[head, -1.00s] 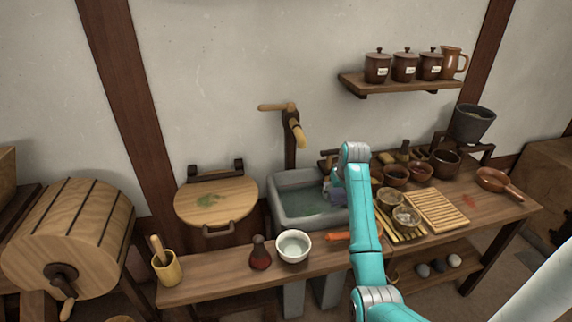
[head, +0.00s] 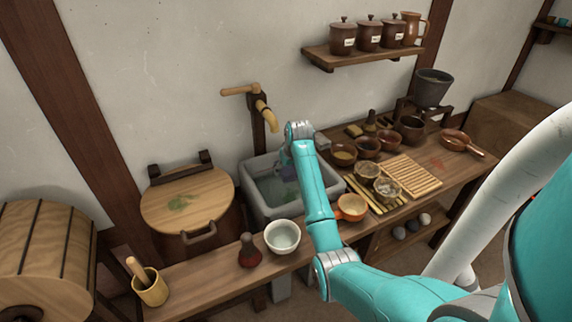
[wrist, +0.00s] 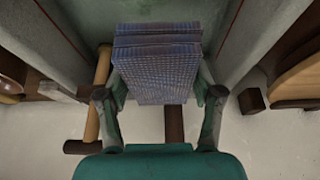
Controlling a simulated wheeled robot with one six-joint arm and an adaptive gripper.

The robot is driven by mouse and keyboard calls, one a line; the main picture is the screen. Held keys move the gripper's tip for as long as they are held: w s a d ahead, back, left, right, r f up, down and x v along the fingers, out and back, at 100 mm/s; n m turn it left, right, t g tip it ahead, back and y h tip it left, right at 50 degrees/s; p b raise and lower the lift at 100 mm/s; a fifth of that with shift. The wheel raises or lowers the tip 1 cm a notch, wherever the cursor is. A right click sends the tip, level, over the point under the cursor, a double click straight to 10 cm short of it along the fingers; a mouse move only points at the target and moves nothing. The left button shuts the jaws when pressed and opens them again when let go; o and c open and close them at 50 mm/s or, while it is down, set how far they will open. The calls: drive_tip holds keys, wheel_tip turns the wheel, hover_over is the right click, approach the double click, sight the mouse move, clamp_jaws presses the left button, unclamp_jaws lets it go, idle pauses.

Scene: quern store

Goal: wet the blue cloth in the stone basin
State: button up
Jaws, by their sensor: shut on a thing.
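The blue cloth (wrist: 157,62), a folded checked stack, is clamped between the two fingers of my gripper (wrist: 160,88) in the wrist view. In the head view my gripper (head: 287,158) is over the grey stone basin (head: 249,203), and a small bluish patch of the cloth (head: 289,174) shows below it. The basin holds greenish water (head: 272,188). My arm hides the basin's right part. I cannot tell whether the cloth touches the water. In the wrist view the basin walls (wrist: 238,45) stand on both sides of the cloth.
A wooden spout (head: 265,115) hangs at the wall behind the basin. A white bowl (head: 282,237) and a dark red bottle (head: 249,251) stand in front. An orange-handled bowl (head: 351,208) sits beside my arm. Bowls and a slatted board (head: 411,175) fill the right side.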

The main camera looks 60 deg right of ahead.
drive_tip(key=shift+f, duration=4.95)
drive_tip(key=shift+s+a+f, duration=0.15)
drive_tip(key=shift+f, duration=0.45)
drive_tip(key=shift+r, duration=5.9)
drive_tip(key=shift+r, duration=2)
